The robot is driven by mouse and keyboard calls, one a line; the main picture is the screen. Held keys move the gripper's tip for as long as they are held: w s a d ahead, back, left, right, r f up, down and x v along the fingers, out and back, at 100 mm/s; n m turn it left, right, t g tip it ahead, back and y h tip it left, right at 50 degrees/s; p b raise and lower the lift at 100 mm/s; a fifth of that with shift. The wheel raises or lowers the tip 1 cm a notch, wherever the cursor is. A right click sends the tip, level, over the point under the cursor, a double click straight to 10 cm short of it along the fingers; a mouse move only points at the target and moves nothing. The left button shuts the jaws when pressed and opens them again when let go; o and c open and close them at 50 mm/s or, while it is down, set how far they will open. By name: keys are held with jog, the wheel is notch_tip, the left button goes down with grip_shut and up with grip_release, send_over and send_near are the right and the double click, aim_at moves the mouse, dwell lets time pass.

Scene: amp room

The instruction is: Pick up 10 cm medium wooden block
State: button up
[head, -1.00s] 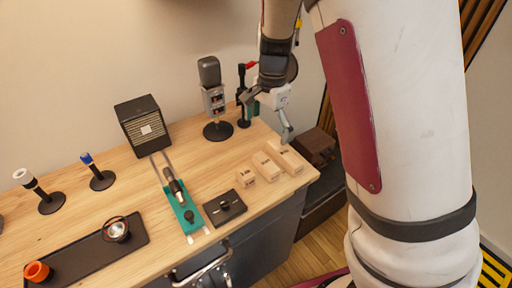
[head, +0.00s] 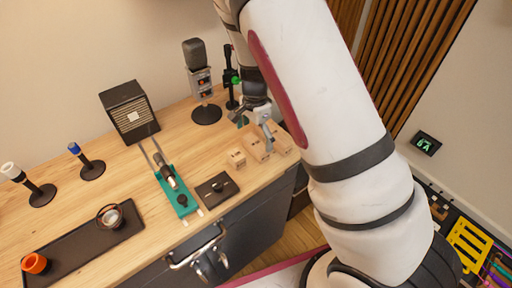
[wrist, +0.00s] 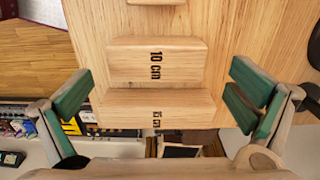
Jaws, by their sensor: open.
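The medium wooden block (wrist: 155,62), marked "10 cm", lies flat on the wooden bench. In the head view it is the middle one (head: 256,148) of a row of 3 pale blocks. My gripper (wrist: 160,85) is open and empty, with its green-padded fingers apart to the left and right of the block row in the wrist view. In the head view my gripper (head: 254,126) is close over the blocks and partly covers them. I cannot tell its exact height above the block.
A longer block (wrist: 157,112) lies close beside the 10 cm one, near the bench edge. The smallest block (head: 236,157) lies on the other side. A microphone (head: 198,70) and a dark stand (head: 231,85) are behind. A black plate (head: 217,189) lies left of the blocks.

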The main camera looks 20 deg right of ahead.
aim_at(255, 143)
jog(key=shift+s+f, duration=0.2)
jog(key=shift+f, duration=1.65)
jog(key=c, duration=1.1)
jog(key=shift+r, duration=0.15)
